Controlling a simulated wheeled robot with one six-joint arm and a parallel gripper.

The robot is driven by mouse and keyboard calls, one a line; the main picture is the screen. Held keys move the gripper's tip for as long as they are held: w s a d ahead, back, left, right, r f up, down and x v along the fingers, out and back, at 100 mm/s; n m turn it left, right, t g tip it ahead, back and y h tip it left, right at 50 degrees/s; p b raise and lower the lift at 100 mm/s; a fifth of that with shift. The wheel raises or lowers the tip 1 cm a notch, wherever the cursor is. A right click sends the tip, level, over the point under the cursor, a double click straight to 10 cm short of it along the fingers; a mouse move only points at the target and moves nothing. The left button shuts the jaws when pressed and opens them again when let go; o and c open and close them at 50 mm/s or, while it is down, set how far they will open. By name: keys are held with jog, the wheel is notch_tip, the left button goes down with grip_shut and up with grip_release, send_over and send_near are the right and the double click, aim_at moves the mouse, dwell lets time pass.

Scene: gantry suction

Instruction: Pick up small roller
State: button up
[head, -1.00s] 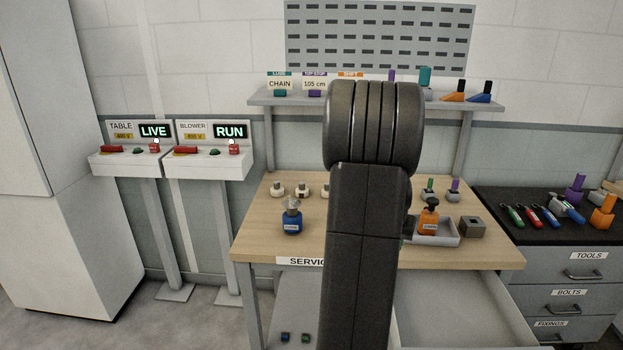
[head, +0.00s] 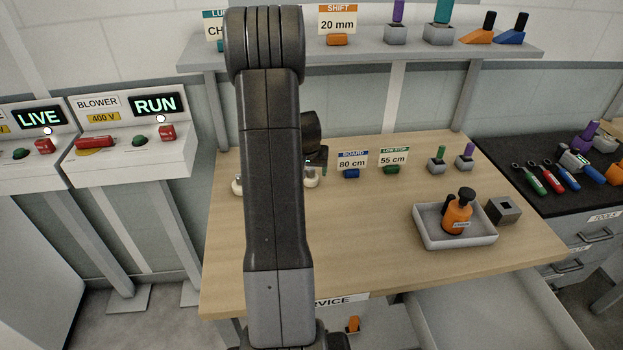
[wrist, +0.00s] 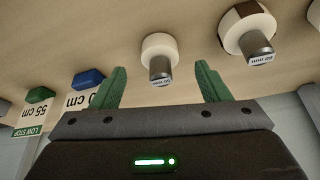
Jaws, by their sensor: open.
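A cream-white roller (wrist: 159,47) with a grey labelled stem lies between and beyond the open green fingers of my gripper (wrist: 161,68), apart from both. A second roller (wrist: 248,30), brown and white with a grey stem, stands to the right; it looks slightly larger. In the head view my gripper (head: 317,166) is at the roller (head: 311,181) just right of my arm. Another pale roller (head: 237,187) is partly hidden left of my arm.
Board and low-stop signs with a blue block (head: 350,173) and green block (head: 391,169) stand right of my gripper. A grey tray (head: 427,238) holds an orange bottle. A shelf (head: 400,62) hangs above the table back. The table's middle front is clear.

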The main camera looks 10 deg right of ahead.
aim_at(311, 174)
jog(key=shift+w+a+f, duration=0.1)
jog(key=shift+w, duration=0.3)
jog(key=shift+w+f+p, duration=0.2)
jog(key=shift+f+p, duration=0.1)
jog(key=shift+p, duration=0.05)
jog(key=x, duration=0.1)
jog(key=p+x, duration=0.1)
jog(key=x, duration=0.1)
jog(key=shift+s+d, duration=0.1)
jog(key=shift+d, duration=0.2)
jog(key=shift+w+f, duration=0.25)
jog(key=shift+f, duration=0.25)
jog(key=c, duration=1.1)
